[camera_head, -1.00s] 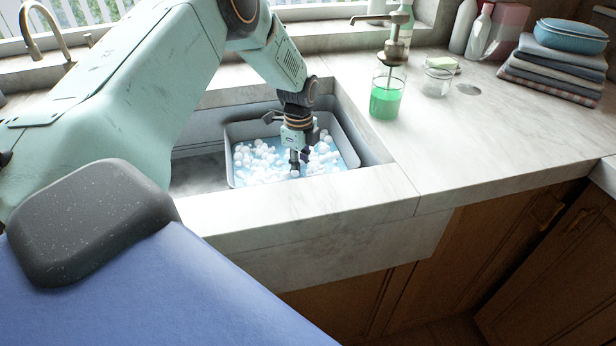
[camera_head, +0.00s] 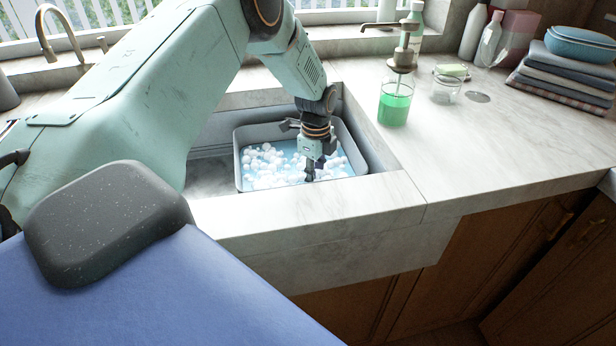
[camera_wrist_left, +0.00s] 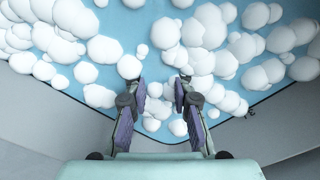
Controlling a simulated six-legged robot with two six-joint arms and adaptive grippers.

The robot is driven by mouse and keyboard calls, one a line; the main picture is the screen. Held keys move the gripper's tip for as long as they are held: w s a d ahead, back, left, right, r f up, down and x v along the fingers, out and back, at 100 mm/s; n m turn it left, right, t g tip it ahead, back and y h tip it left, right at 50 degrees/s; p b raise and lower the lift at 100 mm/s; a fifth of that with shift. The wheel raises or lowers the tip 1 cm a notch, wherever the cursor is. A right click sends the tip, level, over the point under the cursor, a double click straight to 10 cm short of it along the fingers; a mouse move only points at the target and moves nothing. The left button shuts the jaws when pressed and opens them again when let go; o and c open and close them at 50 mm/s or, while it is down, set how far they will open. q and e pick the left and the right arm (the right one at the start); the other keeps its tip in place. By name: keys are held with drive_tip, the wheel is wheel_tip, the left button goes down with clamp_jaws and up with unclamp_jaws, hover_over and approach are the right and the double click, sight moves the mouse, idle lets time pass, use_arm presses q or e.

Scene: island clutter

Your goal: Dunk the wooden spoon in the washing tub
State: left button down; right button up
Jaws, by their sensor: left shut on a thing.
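The grey washing tub (camera_head: 357,153) sits in the sink, filled with blue water and white foam balls. Its grey wall (camera_wrist_left: 60,106) also shows in the left wrist view. My left gripper (camera_head: 310,173) points down inside the tub, close to its front side, with its fingertips at the foam. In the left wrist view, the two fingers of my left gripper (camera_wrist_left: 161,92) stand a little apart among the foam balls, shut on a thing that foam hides. I cannot make out the wooden spoon in either view. My right gripper is out of view.
A glass of green liquid (camera_head: 394,107) with a pump top stands right of the sink. A clear jar (camera_head: 445,90), a soap dish and folded cloths (camera_head: 563,75) are farther right. A brass faucet (camera_head: 58,35) is at the back left. The front right counter is bare.

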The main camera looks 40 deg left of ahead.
use_arm(q)
drive_tip(key=shift+a, duration=0.1)
drive_tip(key=shift+a, duration=1.1)
drive_tip(key=shift+d, duration=0.2)
drive_tip(key=shift+d, duration=1.05)
drive_tip(key=shift+a, duration=0.1)
drive_tip(key=shift+a, duration=1.15)
drive_tip(key=shift+d, duration=0.1)
drive_tip(key=shift+d, duration=1.15)
